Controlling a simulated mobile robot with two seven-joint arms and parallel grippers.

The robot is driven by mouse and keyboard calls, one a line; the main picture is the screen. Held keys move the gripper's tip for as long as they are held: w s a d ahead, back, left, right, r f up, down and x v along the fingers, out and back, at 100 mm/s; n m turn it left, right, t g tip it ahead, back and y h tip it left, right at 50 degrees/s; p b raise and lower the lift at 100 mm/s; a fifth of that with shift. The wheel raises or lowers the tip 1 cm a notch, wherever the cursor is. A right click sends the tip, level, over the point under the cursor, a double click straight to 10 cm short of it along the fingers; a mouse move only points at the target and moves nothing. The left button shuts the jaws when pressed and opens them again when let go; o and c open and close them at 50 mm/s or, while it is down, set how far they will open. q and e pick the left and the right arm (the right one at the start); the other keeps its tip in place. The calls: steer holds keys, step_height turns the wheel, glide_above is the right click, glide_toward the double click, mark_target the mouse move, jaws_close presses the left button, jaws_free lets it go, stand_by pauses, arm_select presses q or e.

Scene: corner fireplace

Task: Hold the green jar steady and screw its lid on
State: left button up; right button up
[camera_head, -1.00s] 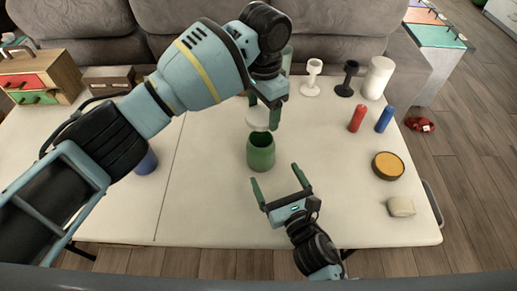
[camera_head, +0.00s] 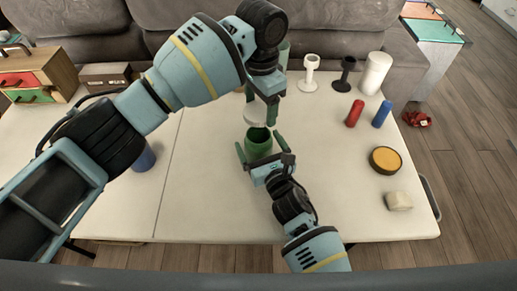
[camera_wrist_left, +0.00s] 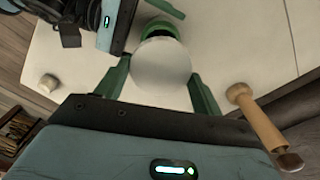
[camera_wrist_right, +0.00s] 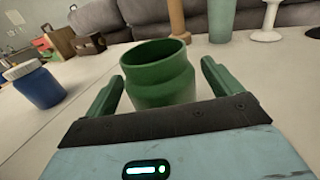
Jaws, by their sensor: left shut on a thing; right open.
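The green jar (camera_head: 258,145) stands upright and open-topped on the white table; in the right wrist view the jar (camera_wrist_right: 160,75) sits between the fingers. My right gripper (camera_head: 262,144) is open, with a finger on either side of the jar; a gap shows beside it. My left gripper (camera_head: 264,106) is shut on the white round lid (camera_head: 256,116) and holds it just above and behind the jar's mouth. In the left wrist view the lid (camera_wrist_left: 161,72) fills the space between the fingers (camera_wrist_left: 160,88) and hides part of the jar (camera_wrist_left: 163,28).
A blue jar (camera_head: 144,158) stands at left. Candle holders (camera_head: 309,72), a white cylinder (camera_head: 375,73), red (camera_head: 354,113) and blue (camera_head: 382,114) cylinders, a yellow-topped round tin (camera_head: 385,160) and a pale block (camera_head: 398,201) are at right.

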steer(key=shift+x, duration=0.95)
steer(key=shift+c, duration=0.3)
steer(key=c, duration=1.4)
arm_select(q)
steer(key=shift+f, duration=2.55)
steer(key=shift+f, duration=0.85)
steer(key=shift+f, duration=0.6)
